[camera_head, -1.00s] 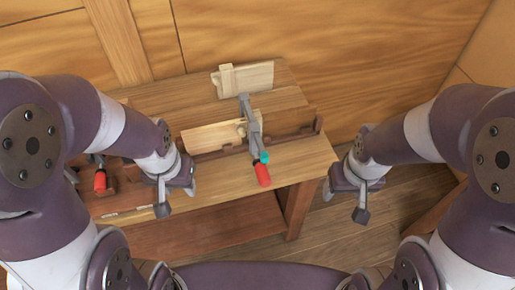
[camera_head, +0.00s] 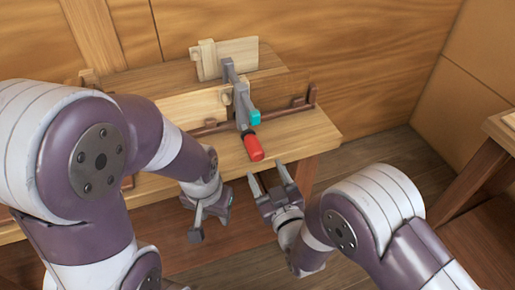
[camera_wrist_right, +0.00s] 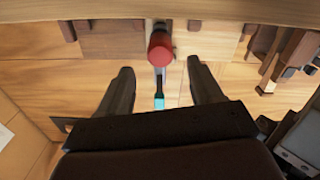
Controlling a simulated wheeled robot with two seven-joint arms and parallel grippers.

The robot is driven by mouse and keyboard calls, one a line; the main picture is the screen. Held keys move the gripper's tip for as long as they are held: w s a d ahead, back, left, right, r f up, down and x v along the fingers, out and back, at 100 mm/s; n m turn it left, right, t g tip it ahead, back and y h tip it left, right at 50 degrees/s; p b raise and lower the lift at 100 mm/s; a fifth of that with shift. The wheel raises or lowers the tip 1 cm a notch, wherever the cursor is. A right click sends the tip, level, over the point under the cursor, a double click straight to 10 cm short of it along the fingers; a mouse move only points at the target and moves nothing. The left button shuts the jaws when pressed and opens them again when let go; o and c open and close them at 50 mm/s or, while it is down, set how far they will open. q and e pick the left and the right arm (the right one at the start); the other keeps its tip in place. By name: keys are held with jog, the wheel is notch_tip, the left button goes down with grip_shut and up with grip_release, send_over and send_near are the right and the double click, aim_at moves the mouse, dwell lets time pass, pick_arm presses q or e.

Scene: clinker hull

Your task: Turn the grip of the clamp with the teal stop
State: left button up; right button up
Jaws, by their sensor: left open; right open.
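The clamp (camera_head: 241,98) is a grey bar clamp on the wooden bench, with a teal stop (camera_head: 254,117) and a red grip (camera_head: 253,147) that points toward me. My right gripper (camera_head: 268,173) is open and empty, just in front of and below the red grip, apart from it. In the right wrist view the red grip (camera_wrist_right: 160,47) lies ahead of the two open fingers (camera_wrist_right: 160,80), near their midline, with the teal stop (camera_wrist_right: 159,103) also between them. My left gripper (camera_head: 205,218) hangs left of the clamp, in front of the bench edge, away from the grip.
The wooden bench (camera_head: 290,140) carries pale planks (camera_head: 195,106) and a dark rail (camera_head: 285,112) beside the clamp. A wooden wall (camera_head: 330,40) stands behind. Another wooden piece of furniture (camera_head: 490,150) is at the far right. Open floor lies between.

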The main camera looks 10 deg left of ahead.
aim_at(253, 147)
jog(key=x, duration=1)
jog(key=c, duration=1)
jog(key=shift+c, duration=0.3)
jog(key=shift+m, duration=0.4)
